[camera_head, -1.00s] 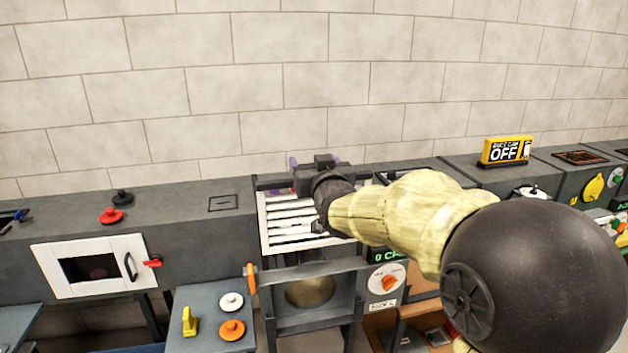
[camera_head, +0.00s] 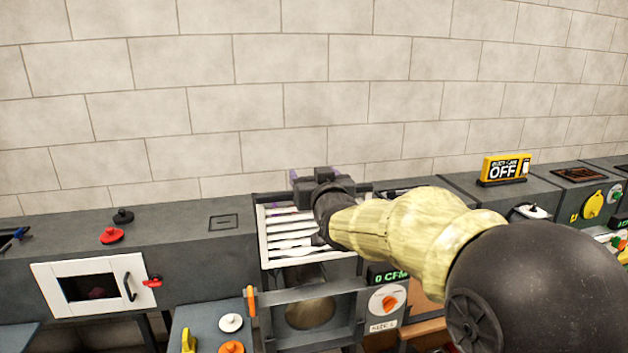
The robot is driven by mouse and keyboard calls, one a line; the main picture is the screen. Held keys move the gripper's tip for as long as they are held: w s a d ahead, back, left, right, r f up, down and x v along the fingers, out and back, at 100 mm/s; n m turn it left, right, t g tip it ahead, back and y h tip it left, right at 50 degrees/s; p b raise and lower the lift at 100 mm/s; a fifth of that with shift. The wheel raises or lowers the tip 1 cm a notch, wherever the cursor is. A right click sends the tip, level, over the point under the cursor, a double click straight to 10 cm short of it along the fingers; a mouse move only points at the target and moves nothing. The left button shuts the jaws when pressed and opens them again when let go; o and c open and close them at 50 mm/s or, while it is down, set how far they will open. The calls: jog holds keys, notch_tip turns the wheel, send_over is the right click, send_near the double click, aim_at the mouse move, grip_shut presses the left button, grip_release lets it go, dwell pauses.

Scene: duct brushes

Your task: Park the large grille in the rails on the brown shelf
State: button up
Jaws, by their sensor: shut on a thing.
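Small purple parts show beside the gripper. My arm covers the grille's right side. Part of the brown shelf (camera_head: 424,310) shows low at the right, behind my arm. Its rails cannot be made out.
Below the grille is a grey frame with an orange handle (camera_head: 250,301) and a round opening (camera_head: 311,313). A dial panel (camera_head: 388,300) stands to its right. A white-framed door (camera_head: 92,287) is at the left. A yellow OFF sign (camera_head: 505,169) stands on the duct.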

notch_tip(320, 180, up, 8)
jog(key=p, duration=0.4)
dwell(0.6)
jog(key=shift+a+f, duration=0.1)
jog(key=shift+f, duration=0.1)
